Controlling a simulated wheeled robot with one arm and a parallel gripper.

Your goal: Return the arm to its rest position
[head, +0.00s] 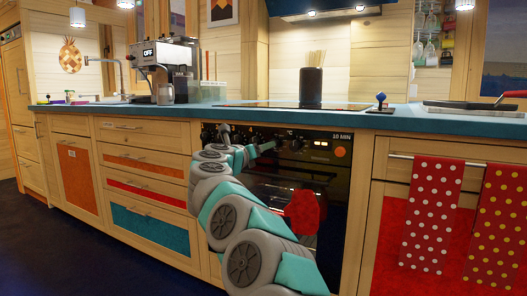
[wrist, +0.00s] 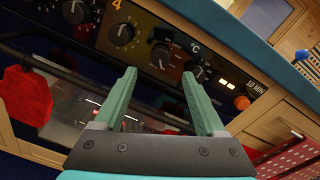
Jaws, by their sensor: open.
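My arm reaches forward from the bottom of the head view toward the black built-in oven (head: 335,172). My gripper (head: 272,146) is near the oven's control panel, and the arm partly hides it. In the wrist view my gripper (wrist: 158,85) is open, with two green fingers apart and nothing between them. The fingers point at the control panel with its round black knobs (wrist: 161,56). I cannot tell whether the fingertips touch the panel.
Dotted red towels (head: 431,212) hang on a rail to the right. The blue countertop (head: 230,113) juts above the oven. Dark floor (head: 75,255) is clear at the left.

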